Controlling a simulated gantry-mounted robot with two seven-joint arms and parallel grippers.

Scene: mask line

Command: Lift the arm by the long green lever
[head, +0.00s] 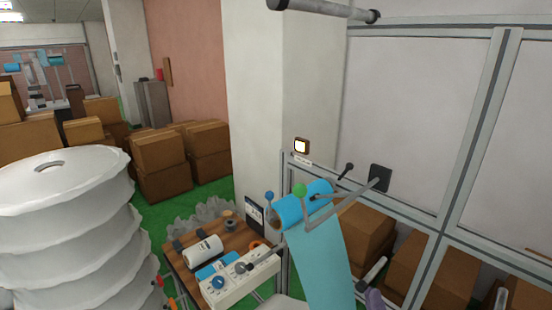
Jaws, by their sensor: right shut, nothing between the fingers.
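The long lever (338,189) is a thin grey rod with a green ball knob (299,190) at its left end. It belongs to a bent grey arm (345,204) that reaches from a dark plate (380,178) on the frame to a light-blue roll (290,210). A wide light-blue sheet (325,258) hangs from the roll. A blue ball knob (269,196) stands left of the roll. My left gripper is not in view.
A wooden bench (188,283) holds a white roll (203,250) and a white control box (238,283). A stack of large white rolls (65,225) fills the left. A metal-framed wall (450,150) stands right, with cardboard boxes (370,232) behind its lower part.

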